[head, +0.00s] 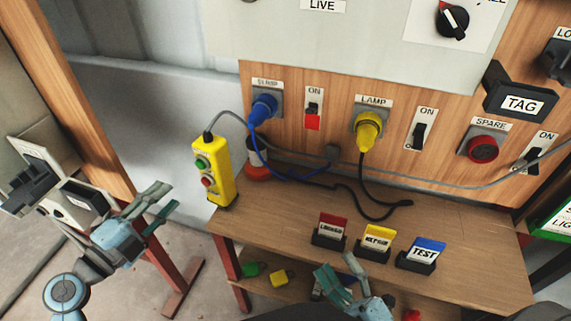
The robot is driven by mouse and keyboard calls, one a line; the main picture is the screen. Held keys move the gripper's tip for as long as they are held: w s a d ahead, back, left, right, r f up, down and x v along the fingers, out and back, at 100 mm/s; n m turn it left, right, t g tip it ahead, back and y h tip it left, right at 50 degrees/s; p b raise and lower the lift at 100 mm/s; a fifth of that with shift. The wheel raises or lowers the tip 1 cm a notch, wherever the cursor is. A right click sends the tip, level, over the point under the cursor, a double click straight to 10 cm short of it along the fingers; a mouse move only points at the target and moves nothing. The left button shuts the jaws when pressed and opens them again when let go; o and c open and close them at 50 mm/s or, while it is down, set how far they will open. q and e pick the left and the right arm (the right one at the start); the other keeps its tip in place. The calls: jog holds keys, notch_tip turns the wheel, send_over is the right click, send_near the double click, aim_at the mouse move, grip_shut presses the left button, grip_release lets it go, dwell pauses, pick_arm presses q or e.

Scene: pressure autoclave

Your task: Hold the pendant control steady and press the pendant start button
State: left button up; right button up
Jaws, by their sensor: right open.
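The pendant control (222,178) is a yellow box hanging upright on a grey cable at the bench's left end. A green button (202,162), which looks like the start button, is on its face above a red button (207,182). My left gripper (164,206) is left of the pendant and lower, apart from it. Its fingers are spread and point toward the pendant, with nothing between them. My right gripper (336,270) is low in the view, in front of the bench, open and away from the pendant. Its lower part is cut off by the frame.
The wooden bench (290,211) holds red, yellow and blue label cards, including the blue TEST card (428,247). A blue plug (263,108) and yellow plug (367,130) sit in the wooden wall panel. Loose cables lie on the bench. A wooden post (85,110) stands behind my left arm.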

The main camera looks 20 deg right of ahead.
jog(key=w+a+r+n+g+y, duration=0.4)
jog(key=w+a+r+n+y, duration=0.2)
jog(key=a+r+n+y, duration=0.45)
jog(key=n+g+h, duration=0.4)
jog(key=n, duration=1.3)
send_near(198, 138)
jog(key=shift+y, duration=0.25)
jog(key=x, duration=0.7)
jog(key=shift+w+d+f, duration=0.2)
jog(key=shift+w+f, duration=0.15)
jog(key=shift+w, duration=0.05)
pick_arm(q)
jog(key=shift+w, duration=0.1)
pick_arm(e)
jog(key=c, duration=1.6)
pick_arm(q)
grip_shut()
